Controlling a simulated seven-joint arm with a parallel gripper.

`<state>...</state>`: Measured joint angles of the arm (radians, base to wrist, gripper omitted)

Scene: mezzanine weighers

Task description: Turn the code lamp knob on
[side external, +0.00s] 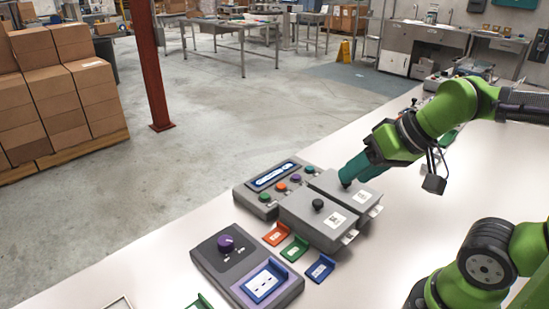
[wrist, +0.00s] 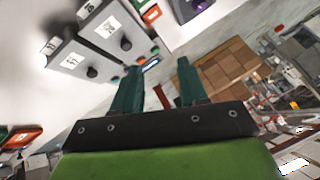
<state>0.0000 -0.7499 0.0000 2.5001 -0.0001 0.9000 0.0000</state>
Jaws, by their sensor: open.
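A dark box (side external: 207,264) with a purple knob (side external: 225,243) and a blue-framed label plate stands at the near end of the table. Two grey boxes with black knobs (side external: 318,204) and white labels stand farther along. Their knobs also show at upper left in the wrist view (wrist: 92,73). The labels are too small to read, so I cannot tell which knob is the code lamp's. My gripper (side external: 350,174) appears over the farther grey box in the side view; contact with its knob is unclear. The wrist view shows its teal fingers (wrist: 157,75) apart, with nothing between them.
A grey panel (side external: 262,207) with a display and coloured buttons sits behind the grey boxes. Small orange (side external: 276,234), green (side external: 295,248) and blue (side external: 320,267) brackets lie in front of them. More equipment stands at the table's far end.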

